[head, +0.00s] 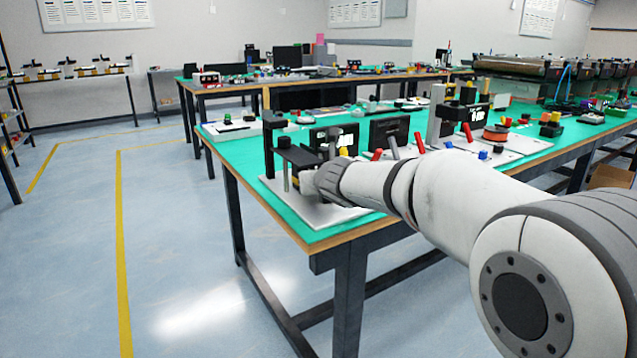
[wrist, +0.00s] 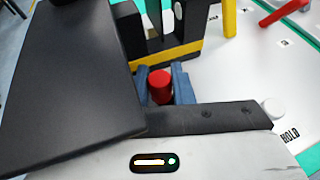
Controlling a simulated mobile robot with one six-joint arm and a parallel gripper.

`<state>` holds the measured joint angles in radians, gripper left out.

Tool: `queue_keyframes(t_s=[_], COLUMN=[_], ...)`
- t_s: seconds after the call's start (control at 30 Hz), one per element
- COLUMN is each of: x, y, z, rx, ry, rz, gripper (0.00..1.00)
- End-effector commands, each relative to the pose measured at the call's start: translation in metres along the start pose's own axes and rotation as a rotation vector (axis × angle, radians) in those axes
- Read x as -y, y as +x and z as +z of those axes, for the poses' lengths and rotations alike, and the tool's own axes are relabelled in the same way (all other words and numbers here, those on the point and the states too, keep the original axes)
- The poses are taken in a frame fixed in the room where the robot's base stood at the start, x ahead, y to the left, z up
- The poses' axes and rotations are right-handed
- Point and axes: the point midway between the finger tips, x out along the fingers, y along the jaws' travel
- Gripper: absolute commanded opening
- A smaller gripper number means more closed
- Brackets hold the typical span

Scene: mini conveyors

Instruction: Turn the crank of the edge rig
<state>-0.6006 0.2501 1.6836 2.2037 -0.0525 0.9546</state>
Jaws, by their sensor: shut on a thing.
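The edge rig stands on a light base plate (head: 330,214) at the near left corner of the green table. In the head view it shows a black upright frame and a flat dark plate (head: 299,156); my wrist covers its near side. In the wrist view my gripper (wrist: 162,78) has its two blue-grey fingers on either side of a red cylindrical knob (wrist: 160,88), which I take for the crank's handle. The fingers are shut on it. The crank's arm and axle cannot be made out. In the head view my fingers and the knob are hidden.
A large dark panel (wrist: 70,75) fills the left of the wrist view, close beside my gripper. A black block with a yellow band (wrist: 178,52) stands just beyond the fingers. Other rigs with red levers (head: 416,142) stand to the right. The floor at left is clear.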

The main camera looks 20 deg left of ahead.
Motion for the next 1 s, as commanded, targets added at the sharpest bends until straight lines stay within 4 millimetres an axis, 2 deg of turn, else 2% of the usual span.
queue_keyframes(t_s=[0.1,0.13,0.37,0.67,1.0], x=[-0.001,-0.001,0.0,0.0,0.0], y=[0.0,0.0,0.0,-0.004,-0.056], z=[0.002,0.002,0.001,0.001,0.002], rx=[0.003,0.003,0.002,0.002,0.003], ry=[0.0,0.0,0.0,0.0,0.0], rz=[0.002,0.002,0.001,0.001,0.001], gripper=[0.0,0.23,0.42,0.42,0.42])
